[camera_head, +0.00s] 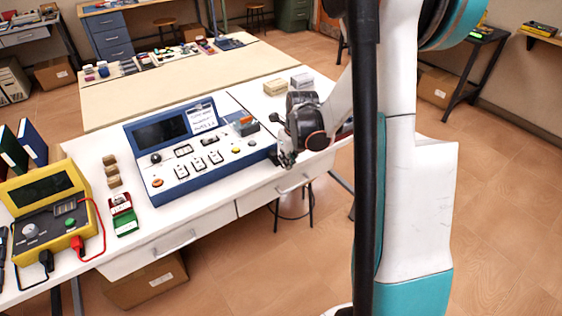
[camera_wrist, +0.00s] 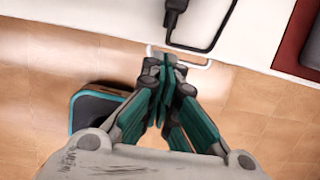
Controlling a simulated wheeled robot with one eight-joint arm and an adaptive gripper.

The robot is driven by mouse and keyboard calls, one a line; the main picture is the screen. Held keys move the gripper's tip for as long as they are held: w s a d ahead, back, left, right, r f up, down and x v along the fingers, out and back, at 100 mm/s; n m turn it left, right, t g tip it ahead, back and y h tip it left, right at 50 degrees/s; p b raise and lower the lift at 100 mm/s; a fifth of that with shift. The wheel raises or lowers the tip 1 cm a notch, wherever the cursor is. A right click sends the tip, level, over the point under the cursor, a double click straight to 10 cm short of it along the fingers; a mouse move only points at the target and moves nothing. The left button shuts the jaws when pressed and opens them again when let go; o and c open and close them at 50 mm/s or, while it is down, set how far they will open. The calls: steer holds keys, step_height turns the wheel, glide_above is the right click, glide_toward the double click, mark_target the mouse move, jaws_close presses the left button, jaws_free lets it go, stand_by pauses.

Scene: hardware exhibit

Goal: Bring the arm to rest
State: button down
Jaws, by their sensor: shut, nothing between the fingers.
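My gripper (camera_head: 287,160) hangs near the front edge of the white table, just right of the blue console, in the head view. In the wrist view my gripper (camera_wrist: 166,66) is shut, its teal and grey fingers together with nothing between them. It points toward the table edge and a drawer handle there. The arm reaches across from the right of the head view, partly hidden by a dark vertical bar in front. Whether the fingers touch anything is not clear.
The white table (camera_head: 215,195) carries the blue console (camera_head: 200,152), a yellow meter (camera_head: 45,208) and small blocks (camera_head: 112,172). In the wrist view a black plug with cable (camera_wrist: 175,15) lies at the table edge. A stool (camera_head: 293,203) stands below. Open floor (camera_head: 500,230) lies right.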

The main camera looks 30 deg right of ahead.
steer(key=s+a+r+n+t+h+p, duration=0.15)
steer(key=s+a+r+n, duration=0.25)
steer(key=a+r+n, duration=0.45)
steer(key=s+a+r+n+t+y+p, duration=0.1)
steer(key=s+a+r+n+t, duration=0.15)
steer(key=a+r+n, duration=0.65)
steer(key=s+r+n, duration=0.2)
steer(key=s+n, duration=0.5)
steer(key=n, duration=0.2)
steer(key=s+r+n, duration=0.3)
steer(key=s+n, duration=0.4)
steer(key=n, duration=0.2)
steer(key=shift+a, duration=0.4)
